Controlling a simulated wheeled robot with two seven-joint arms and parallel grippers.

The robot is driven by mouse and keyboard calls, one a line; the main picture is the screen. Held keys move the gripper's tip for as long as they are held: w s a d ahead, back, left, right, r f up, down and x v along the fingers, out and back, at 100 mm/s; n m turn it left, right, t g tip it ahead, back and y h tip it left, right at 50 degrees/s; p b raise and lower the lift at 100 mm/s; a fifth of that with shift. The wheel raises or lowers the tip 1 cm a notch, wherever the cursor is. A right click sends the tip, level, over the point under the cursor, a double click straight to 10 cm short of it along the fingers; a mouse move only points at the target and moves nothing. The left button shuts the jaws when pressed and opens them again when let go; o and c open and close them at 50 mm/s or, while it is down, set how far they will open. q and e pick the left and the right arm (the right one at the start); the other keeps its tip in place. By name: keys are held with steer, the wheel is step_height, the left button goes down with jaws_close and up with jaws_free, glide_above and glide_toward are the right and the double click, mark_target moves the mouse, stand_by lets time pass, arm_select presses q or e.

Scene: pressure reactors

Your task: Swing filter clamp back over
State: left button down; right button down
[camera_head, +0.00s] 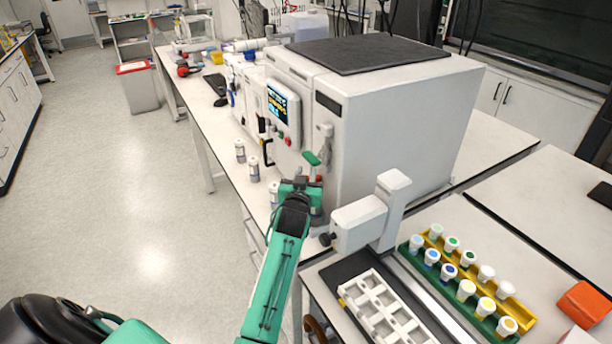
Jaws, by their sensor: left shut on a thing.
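The white reactor machine (400,130) stands on the bench, with a lit screen on its front. On its front right side is a filter fitting (325,143) with a green-tipped part (312,158) and a red part below it. My left gripper (301,186) is at this fitting, close to the machine's front, and is shut on a part there that looks like the filter clamp. The fingertips and the held part are small and mostly hidden by the gripper itself. My right gripper is not in view.
Several small vials (253,169) stand along the bench's front edge, left of my left gripper. A white device (362,222) with an upright post is close on its right. A white rack (378,305) and rows of capped vials (466,289) lie at lower right. The floor at left is clear.

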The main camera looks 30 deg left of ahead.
arm_select(q)
steer(key=c, duration=1.1)
jaws_free()
steer(key=shift+c, duration=0.2)
steer(key=shift+s+d+f, duration=0.1)
steer(key=shift+s+d, duration=0.1)
steer(key=shift+s, duration=0.3)
steer(key=b+v, duration=0.3)
steer(key=v, duration=0.9)
steer(key=shift+s+d+b, duration=0.15)
steer(key=shift+s+b, duration=0.1)
steer(key=shift+b, duration=0.15)
